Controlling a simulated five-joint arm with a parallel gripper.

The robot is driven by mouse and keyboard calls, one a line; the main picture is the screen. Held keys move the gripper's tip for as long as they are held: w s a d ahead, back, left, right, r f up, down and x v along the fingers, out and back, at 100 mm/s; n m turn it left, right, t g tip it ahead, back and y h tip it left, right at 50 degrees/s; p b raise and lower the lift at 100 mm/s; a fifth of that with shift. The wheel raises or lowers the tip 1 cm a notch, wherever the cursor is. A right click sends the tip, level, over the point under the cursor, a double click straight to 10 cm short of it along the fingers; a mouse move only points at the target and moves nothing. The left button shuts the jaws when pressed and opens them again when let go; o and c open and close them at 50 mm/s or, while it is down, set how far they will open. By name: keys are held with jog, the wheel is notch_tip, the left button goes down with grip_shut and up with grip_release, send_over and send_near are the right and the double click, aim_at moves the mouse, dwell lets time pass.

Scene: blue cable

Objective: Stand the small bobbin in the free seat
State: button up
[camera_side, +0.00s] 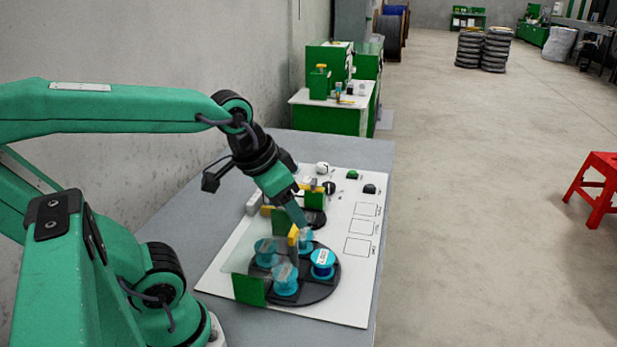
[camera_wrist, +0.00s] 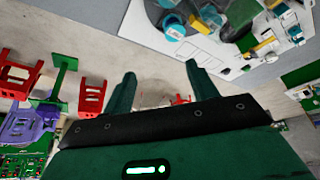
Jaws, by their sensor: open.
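A round dark turntable (camera_side: 330,286) with several seats sits on the white board. Blue bobbins stand on it: one at the right (camera_side: 322,264), one at the front (camera_side: 285,279), one at the left (camera_side: 265,251) and one at the back (camera_side: 304,238). The front and left ones are partly behind a clear guard. I cannot tell which is the small bobbin, nor make out a free seat. My gripper (camera_side: 301,222) points down above the back bobbin, which it partly hides. In the wrist view its fingers (camera_wrist: 160,70) are apart with nothing between them.
A clear guard with a green bracket (camera_side: 249,290) stands at the turntable's front left. A yellow part (camera_side: 293,235) stands close to my fingertips. Behind are a smaller dark disc (camera_side: 315,218) and several buttons. The board's right side (camera_side: 340,270) is flat, with printed squares.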

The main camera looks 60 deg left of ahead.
jog(key=shift+s+d+r+t, duration=0.1)
jog(key=shift+s+t, duration=0.1)
jog(key=shift+s, duration=0.2)
jog(key=shift+s+d+r+t, duration=0.1)
jog(key=shift+s+t, duration=0.1)
jog(key=shift+s, duration=0.2)
